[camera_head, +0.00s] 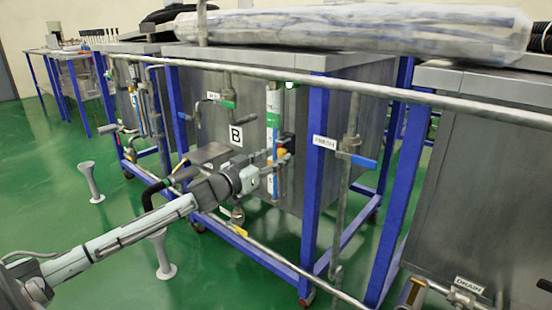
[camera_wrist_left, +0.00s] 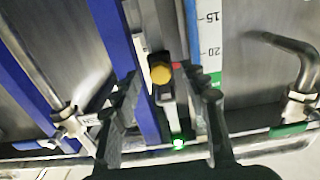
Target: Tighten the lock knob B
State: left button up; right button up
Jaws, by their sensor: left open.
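The lock knob (camera_wrist_left: 160,73) is a small round yellow knob on a dark mount in the left wrist view. In the head view a yellow-orange spot (camera_head: 281,153) beside the gauge strip looks like the same knob, partly hidden by my gripper. The black letter B is on a white label (camera_head: 236,135) on the grey tank. My left gripper (camera_head: 279,161) is at the front of this tank; in the left wrist view its two dark fingers (camera_wrist_left: 170,90) are apart, with the knob seen between their tips. Contact with the knob is not visible. My right gripper is out of view.
A long steel pipe rail (camera_head: 350,87) crosses in front of the tank. Blue frame posts (camera_head: 316,150) and a vertical pipe with a blue-handled valve (camera_head: 363,161) stand to the right. A white level scale (camera_head: 273,115) is beside the gripper.

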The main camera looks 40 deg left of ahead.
pick_arm(q)
jog(key=shift+w, duration=0.4)
grip_shut()
